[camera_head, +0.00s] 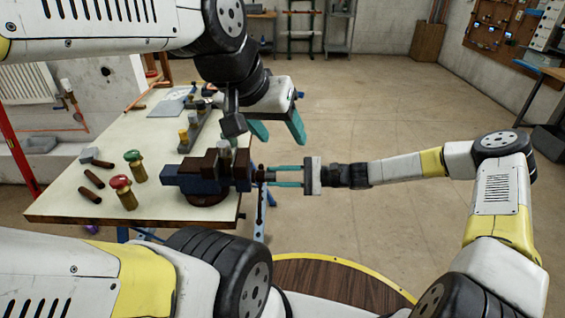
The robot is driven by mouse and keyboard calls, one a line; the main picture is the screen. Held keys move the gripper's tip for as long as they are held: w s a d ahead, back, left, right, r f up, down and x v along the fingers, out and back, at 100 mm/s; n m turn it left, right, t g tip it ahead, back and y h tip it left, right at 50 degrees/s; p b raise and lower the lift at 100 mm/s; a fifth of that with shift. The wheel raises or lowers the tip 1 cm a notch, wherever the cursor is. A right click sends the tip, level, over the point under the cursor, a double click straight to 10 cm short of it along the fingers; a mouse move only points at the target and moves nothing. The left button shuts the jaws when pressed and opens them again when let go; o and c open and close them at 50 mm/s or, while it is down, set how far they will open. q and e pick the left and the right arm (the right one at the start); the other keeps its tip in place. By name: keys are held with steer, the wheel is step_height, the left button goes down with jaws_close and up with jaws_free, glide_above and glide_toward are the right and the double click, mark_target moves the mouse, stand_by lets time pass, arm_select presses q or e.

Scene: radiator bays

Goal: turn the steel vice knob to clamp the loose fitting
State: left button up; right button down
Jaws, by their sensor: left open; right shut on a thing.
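A blue and dark brown vice (190,177) sits at the right edge of the workbench. A pale grey fitting (224,147) stands upright between its jaws; I cannot tell how tightly they hold it. The steel vice knob (261,175) sticks out from the vice's right side, small and partly covered. My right gripper (270,176) comes in from the right, level, with its teal fingers shut on the knob. My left gripper (277,132) hangs above and right of the vice, its teal fingers open, pointing down and empty.
On the bench (75,200) stand a red-topped brass valve (121,192) and a green-topped one (135,165), with several brown cylinders beside them. A rail (195,125) with more fittings lies behind the vice. The floor (380,110) to the right is clear.

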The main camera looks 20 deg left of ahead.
steer(key=m, duration=0.7)
steer(key=shift+d, duration=0.15)
steer(key=c, duration=1.3)
jaws_free()
steer(key=n, duration=3)
